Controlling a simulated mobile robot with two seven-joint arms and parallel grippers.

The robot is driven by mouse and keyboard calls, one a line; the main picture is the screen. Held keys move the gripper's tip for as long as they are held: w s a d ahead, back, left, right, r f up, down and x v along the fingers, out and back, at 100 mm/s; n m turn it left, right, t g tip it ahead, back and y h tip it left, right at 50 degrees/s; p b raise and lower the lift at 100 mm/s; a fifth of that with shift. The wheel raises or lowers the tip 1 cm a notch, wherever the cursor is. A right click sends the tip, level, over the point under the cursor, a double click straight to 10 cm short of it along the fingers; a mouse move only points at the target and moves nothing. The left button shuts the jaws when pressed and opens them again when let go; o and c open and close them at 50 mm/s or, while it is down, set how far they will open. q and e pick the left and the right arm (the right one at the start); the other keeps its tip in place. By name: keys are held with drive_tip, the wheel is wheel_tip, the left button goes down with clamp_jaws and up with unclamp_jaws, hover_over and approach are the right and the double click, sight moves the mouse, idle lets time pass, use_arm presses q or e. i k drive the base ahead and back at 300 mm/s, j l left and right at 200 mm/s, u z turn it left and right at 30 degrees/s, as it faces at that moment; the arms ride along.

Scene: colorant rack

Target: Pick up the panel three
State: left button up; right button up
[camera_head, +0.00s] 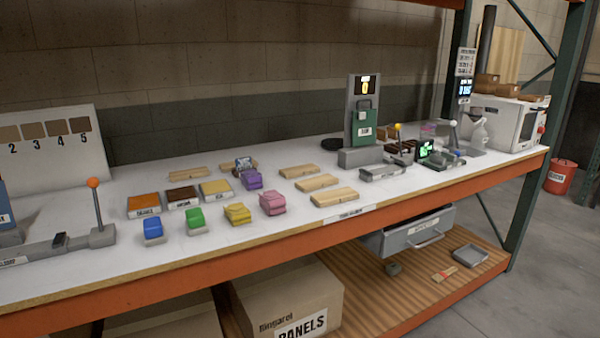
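Several light wooden panels lie flat on the white tabletop (110,255). Three are in a slanting row right of centre: a far panel (299,171), a middle panel (317,182) and a near panel (334,197). Another panel (188,174) lies at the back left, and one more (228,165) is partly hidden by a small printed item. No number is readable on any panel, so I cannot tell which is panel three. Neither of my grippers is in view.
Coloured blocks, blue (153,228), green (195,219), yellow (237,213), pink (272,203) and purple (251,179), stand left of the panels. A lever base (102,237) is at left, a grey-green machine (362,130) behind. A PANELS box (288,297) sits below.

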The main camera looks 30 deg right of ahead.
sight(298, 171)
drive_tip(key=l+u, duration=0.1)
drive_tip(key=u, duration=0.25)
drive_tip(key=l+u, duration=0.15)
drive_tip(key=u, duration=0.2)
drive_tip(key=l+u, duration=0.25)
drive_tip(key=l, duration=0.2)
drive_tip(key=k+l+u, duration=0.25)
drive_tip(key=l, duration=0.15)
drive_tip(key=i, duration=0.1)
